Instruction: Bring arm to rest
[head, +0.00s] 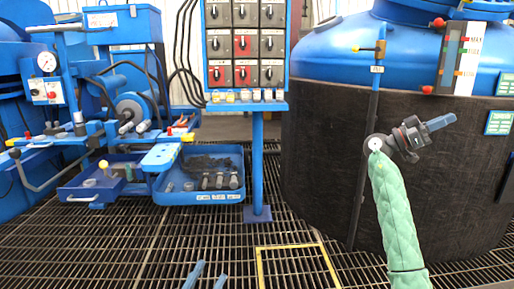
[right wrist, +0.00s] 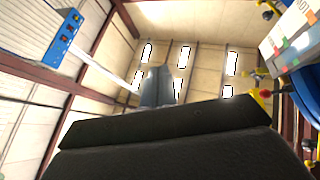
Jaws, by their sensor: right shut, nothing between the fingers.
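My right arm, in a green sleeve, comes up from the lower right in the head view. My right gripper (head: 448,120) is raised in front of the dark band of the large blue-topped vessel (head: 330,130), its blue fingers pointing right and slightly up. The fingers are closed together and empty. In the right wrist view the closed fingers (right wrist: 158,88) point up toward the ceiling, with nothing between them. Only two blue fingertips of my left gripper (head: 207,278) show at the bottom edge of the head view. They stand apart, with nothing visible between them.
A blue switch panel (head: 246,96) stands on a post in the middle. A blue tray (head: 200,196) with several parts lies at left beside a blue machine (head: 130,80). A yellow-framed hatch (head: 262,270) lies in the grated floor. A gauge board (head: 460,58) stands at the upper right.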

